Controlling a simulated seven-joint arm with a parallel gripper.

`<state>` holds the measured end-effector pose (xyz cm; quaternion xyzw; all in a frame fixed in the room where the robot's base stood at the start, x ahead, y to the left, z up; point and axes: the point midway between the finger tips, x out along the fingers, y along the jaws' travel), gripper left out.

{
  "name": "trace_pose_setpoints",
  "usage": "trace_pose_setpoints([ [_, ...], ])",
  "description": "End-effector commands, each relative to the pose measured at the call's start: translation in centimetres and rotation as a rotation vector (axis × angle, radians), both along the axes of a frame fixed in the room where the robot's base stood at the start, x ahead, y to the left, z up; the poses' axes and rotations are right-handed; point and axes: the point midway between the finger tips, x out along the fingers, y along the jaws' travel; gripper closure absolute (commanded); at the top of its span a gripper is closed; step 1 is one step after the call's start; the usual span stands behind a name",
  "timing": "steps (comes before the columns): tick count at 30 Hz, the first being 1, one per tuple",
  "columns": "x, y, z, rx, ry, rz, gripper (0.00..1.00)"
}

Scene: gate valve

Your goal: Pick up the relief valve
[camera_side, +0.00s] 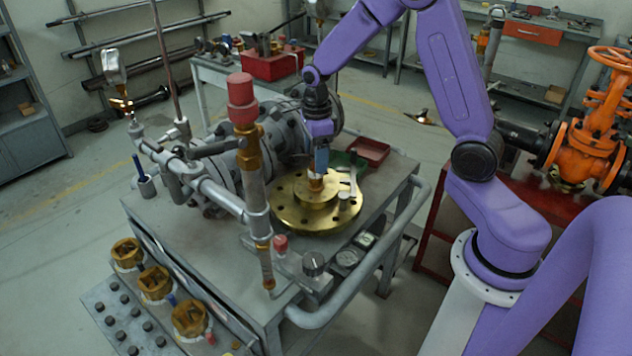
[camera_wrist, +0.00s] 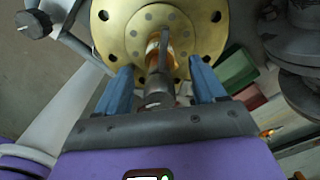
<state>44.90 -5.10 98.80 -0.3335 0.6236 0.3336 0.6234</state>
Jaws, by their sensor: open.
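What looks like the relief valve, a small fitting with a copper-brass part (camera_side: 316,183), stands on the round brass flange (camera_side: 287,212) on the grey workbench. In the wrist view, the valve (camera_wrist: 158,85) has a grey body and lies between my two blue fingers, with its brass part over the flange (camera_wrist: 112,35). My gripper (camera_side: 320,163) is right above the flange, pointing down. In the wrist view, my gripper (camera_wrist: 160,68) is open, with a visible gap on each side of the valve. My fingers hide part of the valve in the side view.
A pale grey fitting (camera_side: 349,182) stands close beside the valve on the flange. A green tray (camera_side: 346,163) and a red tray (camera_side: 370,151) lie behind. Grey piping with a red-capped brass upright (camera_side: 242,95) rises to the left. A rail (camera_side: 385,265) edges the bench.

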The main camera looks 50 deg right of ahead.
Motion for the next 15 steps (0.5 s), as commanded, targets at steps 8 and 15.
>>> trace_pose_setpoints([
  [8, 0.0, 0.0, -2.0, 0.0, -0.001, 0.001, 0.31],
  [15, 0.0, 0.0, -2.0, 0.0, -0.001, 0.001, 0.5],
])
